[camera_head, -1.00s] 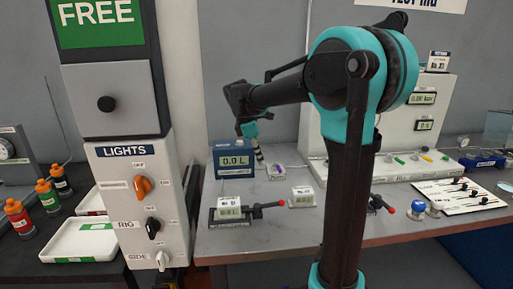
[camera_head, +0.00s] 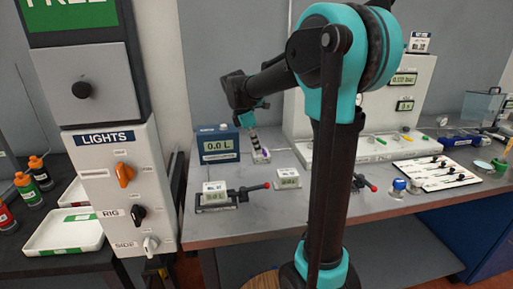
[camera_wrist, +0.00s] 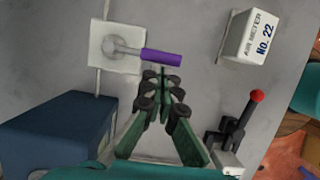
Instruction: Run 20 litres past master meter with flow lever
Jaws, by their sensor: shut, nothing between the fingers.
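The blue box meter (camera_head: 218,146) shows 0.0 L on its pale display. It also shows in the wrist view at left (camera_wrist: 50,135), with its display turned out of sight. Right of it, a purple-handled lever (camera_wrist: 161,57) sits on a white plate (camera_wrist: 103,47); the handle points right in the wrist view. In the head view this plate is small and partly behind my gripper (camera_head: 259,152). My gripper (camera_wrist: 162,80) is shut and empty, its fingertips close to the purple handle. I cannot tell whether they touch it.
The LIGHTS panel (camera_head: 120,190) stands at left. A white instrument panel (camera_head: 425,110) stands behind my arm, which hides some bench.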

